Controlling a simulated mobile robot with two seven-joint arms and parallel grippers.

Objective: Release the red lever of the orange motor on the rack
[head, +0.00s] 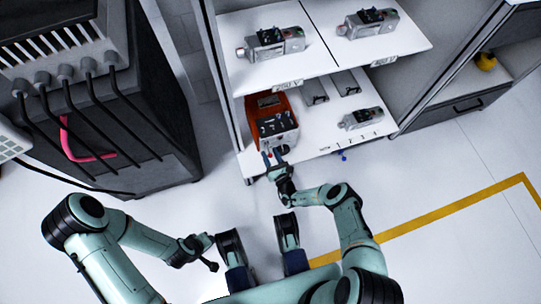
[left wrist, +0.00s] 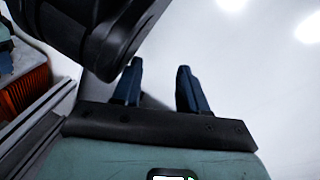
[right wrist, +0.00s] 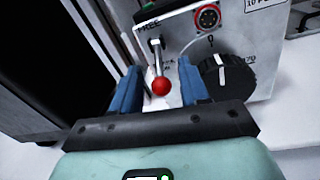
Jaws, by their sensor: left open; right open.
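The orange motor (head: 271,119) stands on the lower rack shelf at its left end, with a grey front panel facing me. In the right wrist view the panel (right wrist: 178,45) carries a metal lever with a red ball tip (right wrist: 161,86) that hangs down, under the word FREE. My right gripper (right wrist: 158,85) is open, with a blue finger on each side of the red ball; in the head view the right gripper (head: 273,158) is at the motor's front. I cannot tell whether the fingers touch the lever. My left gripper (left wrist: 157,80) is open and empty, away from the rack.
A black dial (right wrist: 222,75) and a round red connector (right wrist: 207,17) sit right of the lever. Grey motors (head: 275,43) stand on the upper shelf (head: 295,73), and another (head: 361,118) on the lower shelf. A dark cabinet with cables (head: 100,120) stands left.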

